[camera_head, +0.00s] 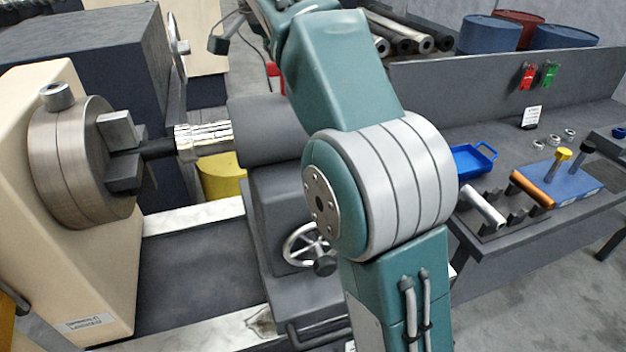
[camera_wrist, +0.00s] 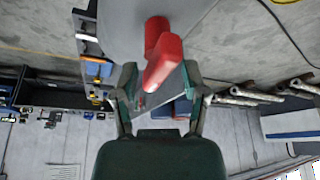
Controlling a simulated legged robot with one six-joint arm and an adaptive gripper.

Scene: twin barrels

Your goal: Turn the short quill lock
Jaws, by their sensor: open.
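In the wrist view, a short red lever (camera_wrist: 162,65), likely the quill lock, stands out from a rounded grey body (camera_wrist: 125,22). Its round base is at the top and its bar points down toward my gripper. My gripper (camera_wrist: 160,82) is open, with one finger on each side of the lever's free end. Gaps show between the lever and both fingers; contact is not visible.
A handwheel (camera_head: 308,246) sits low on the tailstock side. A bench at right holds a blue tray (camera_head: 470,160) and tools. Barrels (camera_head: 490,34) stand behind it.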

